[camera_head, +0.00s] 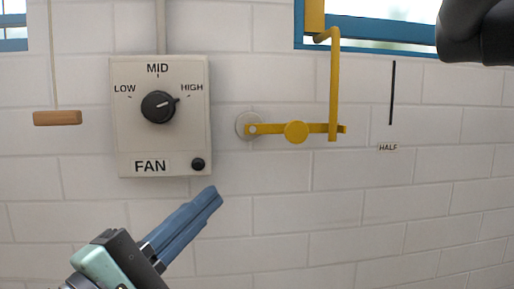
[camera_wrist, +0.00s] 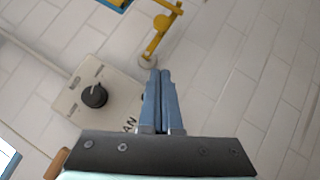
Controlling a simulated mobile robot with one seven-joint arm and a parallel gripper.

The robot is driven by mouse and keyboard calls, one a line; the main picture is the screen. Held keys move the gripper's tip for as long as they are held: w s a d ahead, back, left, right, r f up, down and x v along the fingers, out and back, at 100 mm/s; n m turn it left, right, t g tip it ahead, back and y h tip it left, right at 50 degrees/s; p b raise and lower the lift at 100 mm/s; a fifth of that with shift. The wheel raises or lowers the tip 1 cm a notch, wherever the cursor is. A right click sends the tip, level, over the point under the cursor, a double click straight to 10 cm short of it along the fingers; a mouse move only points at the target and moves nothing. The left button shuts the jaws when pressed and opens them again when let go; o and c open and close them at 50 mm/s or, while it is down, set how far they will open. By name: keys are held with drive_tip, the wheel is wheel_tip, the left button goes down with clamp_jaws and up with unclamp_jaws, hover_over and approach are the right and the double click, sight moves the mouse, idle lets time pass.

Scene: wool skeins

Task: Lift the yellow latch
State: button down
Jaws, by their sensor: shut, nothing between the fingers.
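The yellow latch (camera_head: 296,131) is a flat horizontal bar with a round knob in its middle, on a white wall. Its left end sits on a round grey-white pivot (camera_head: 246,125). Its right end meets a yellow vertical rod (camera_head: 335,85) that comes down from the window. The latch also shows in the wrist view (camera_wrist: 159,32), near the top centre. My gripper (camera_head: 214,194) has blue fingers, shut and empty, below and left of the latch in the head view. In the wrist view the fingertips (camera_wrist: 160,72) point toward the pivot. No contact with the latch is seen.
A fan control box (camera_head: 132,140) with a black dial (camera_head: 158,107) is left of the latch, above my gripper. A wooden pull handle (camera_head: 57,118) hangs at far left. A blue window frame (camera_head: 400,50) is at upper right, above a "HALF" label (camera_head: 388,148). The wall below the latch is clear.

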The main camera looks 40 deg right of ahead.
drive_tip(key=shift+d, duration=0.1)
drive_tip(key=p, duration=0.5)
approach(292, 130)
drive_tip(key=w+d, duration=0.3)
drive_tip(key=w, duration=0.2)
drive_tip(key=shift+s+d+r+p, duration=0.1)
drive_tip(key=shift+s+d+p, duration=0.2)
drive_tip(key=shift+d+p, duration=0.3)
drive_tip(key=shift+s+d+r+p, duration=0.1)
drive_tip(key=shift+s+d+p, duration=0.25)
drive_tip(key=shift+d, duration=0.3)
drive_tip(key=shift+w, duration=0.1)
